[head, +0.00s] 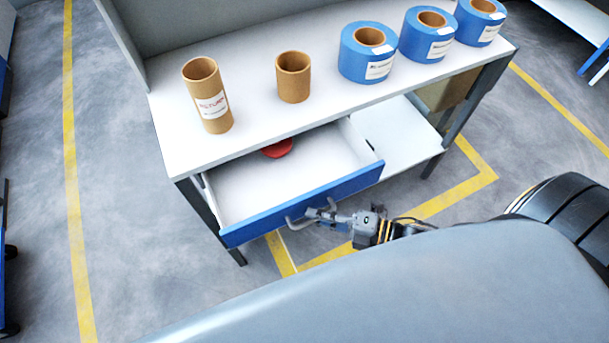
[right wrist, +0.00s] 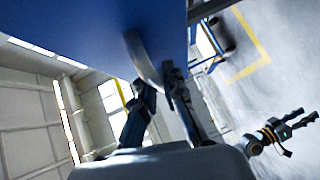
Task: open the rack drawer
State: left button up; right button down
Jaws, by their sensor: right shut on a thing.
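The rack drawer (head: 345,187) has a blue front and a white inside, and it is pulled well out below the white rack top (head: 245,125). My right gripper (head: 318,213) is at the grey handle (head: 294,221) on the drawer front and is shut on it. In the right wrist view the handle (right wrist: 140,55) runs down between the fingers (right wrist: 155,88), under the blue front. My left gripper (right wrist: 297,120) shows small at the right of the right wrist view, apart from the drawer, its fingers spread and empty.
A red object (head: 277,148) lies inside the drawer near the back. A tall cardboard tube (head: 207,97), a short tube (head: 293,77) and blue rolls (head: 367,53) stand on the rack top. A lower shelf (head: 405,135) is right of the drawer. Floor left of the rack is clear.

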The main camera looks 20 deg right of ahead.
jog(key=s+p, duration=0.2)
jog(key=s, duration=0.6)
jog(key=shift+s+d, duration=0.15)
jog(key=shift+s, duration=0.05)
jog(key=c, duration=1.7)
grip_release()
jog(key=v, duration=1.2)
